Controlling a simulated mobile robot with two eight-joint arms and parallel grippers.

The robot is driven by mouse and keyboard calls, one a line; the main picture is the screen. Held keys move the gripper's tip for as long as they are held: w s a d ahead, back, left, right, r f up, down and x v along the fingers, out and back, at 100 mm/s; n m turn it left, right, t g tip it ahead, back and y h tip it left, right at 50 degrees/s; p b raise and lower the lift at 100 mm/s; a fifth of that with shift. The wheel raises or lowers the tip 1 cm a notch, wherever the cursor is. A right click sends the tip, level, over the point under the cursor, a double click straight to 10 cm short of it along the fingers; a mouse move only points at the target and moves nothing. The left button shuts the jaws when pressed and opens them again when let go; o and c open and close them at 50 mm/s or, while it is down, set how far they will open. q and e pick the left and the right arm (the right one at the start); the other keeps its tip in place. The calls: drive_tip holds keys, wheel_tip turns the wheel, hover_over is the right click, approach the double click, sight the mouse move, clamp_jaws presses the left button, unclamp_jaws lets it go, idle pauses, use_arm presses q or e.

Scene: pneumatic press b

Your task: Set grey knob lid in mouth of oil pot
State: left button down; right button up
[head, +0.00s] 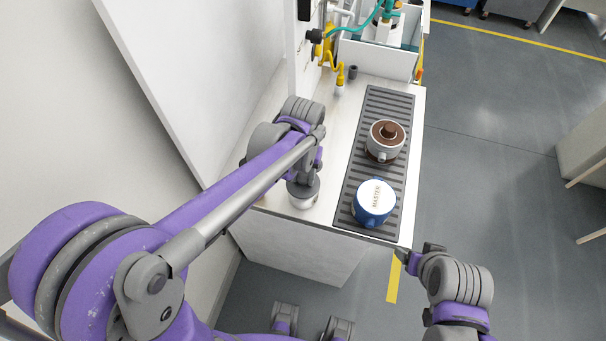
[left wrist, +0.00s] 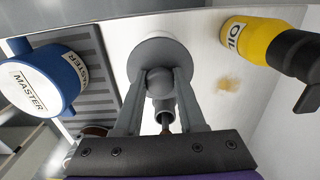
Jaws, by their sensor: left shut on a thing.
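My left gripper (head: 306,180) reaches down at the left of the bench. In the left wrist view its fingers (left wrist: 160,82) are shut on the round knob of the grey lid (left wrist: 150,52). The lid's flat disc lies beyond the fingers, and a pale round edge shows behind it. In the head view a pale round pot (head: 302,201) is below the grey disc, largely covered. I cannot tell whether the lid is seated or just above. My right gripper (head: 405,254) is off the bench's front right corner; its jaw opening is unclear.
A blue pot labelled MASTER (head: 374,203) and a pale pot with a brown lid (head: 386,141) stand on the ribbed dark mat (head: 401,106). A yellow container lettered OIL (left wrist: 245,40) with a black top is close right in the wrist view. Press equipment (head: 380,58) fills the back.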

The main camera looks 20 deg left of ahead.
use_arm(q)
drive_tip(key=shift+f+b, duration=0.45)
drive_tip(key=shift+f, duration=0.2)
drive_tip(key=shift+c, duration=2.1)
unclamp_jaws()
wheel_tip(320, 180, up, 11)
drive_tip(key=shift+f+p, duration=0.1)
drive_tip(key=shift+p, duration=0.35)
